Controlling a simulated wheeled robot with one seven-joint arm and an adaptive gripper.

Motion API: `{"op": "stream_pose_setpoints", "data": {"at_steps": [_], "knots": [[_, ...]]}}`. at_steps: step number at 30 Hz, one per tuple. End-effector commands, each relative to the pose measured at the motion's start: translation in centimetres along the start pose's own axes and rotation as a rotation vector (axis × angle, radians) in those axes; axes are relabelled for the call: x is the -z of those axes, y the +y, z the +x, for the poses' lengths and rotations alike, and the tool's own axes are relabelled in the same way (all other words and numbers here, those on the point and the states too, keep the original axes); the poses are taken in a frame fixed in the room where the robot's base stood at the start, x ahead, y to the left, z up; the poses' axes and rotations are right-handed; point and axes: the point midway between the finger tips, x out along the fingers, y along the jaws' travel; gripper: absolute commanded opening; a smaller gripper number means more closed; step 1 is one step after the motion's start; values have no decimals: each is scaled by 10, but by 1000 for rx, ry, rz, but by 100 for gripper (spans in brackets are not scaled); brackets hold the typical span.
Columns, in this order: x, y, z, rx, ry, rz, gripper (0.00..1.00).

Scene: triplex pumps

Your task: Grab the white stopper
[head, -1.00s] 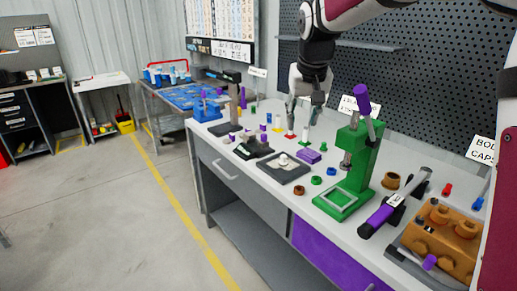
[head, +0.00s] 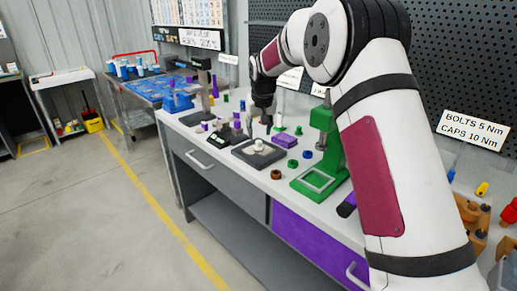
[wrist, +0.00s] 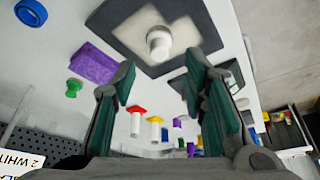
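The white stopper (head: 259,146) stands on a dark square plate (head: 244,157) on the workbench. In the wrist view the stopper (wrist: 159,42) shows as a white round peg with a wider base on a pale square of the plate (wrist: 200,18). My gripper (head: 266,117) is just behind and above the plate in the head view. In the wrist view my gripper (wrist: 163,75) is open, its two green-padded fingers apart and empty. The stopper lies beyond the fingertips, between their lines, and does not appear to be touched.
A blue ring (head: 307,154) and a brown ring (head: 276,174) lie nearby. Small red-topped (wrist: 136,112) and yellow-topped (wrist: 155,122) pieces stand near the fingers in the wrist view.

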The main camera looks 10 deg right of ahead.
Motion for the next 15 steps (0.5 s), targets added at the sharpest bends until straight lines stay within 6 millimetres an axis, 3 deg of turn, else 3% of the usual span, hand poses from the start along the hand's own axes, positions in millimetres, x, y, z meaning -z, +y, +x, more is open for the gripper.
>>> {"op": "stream_pose_setpoints", "data": {"at_steps": [8, 15], "knots": [[0, 0, 16, 0, 0, 0, 40], [0, 1, 50, 1, -1, 1, 40]]}}
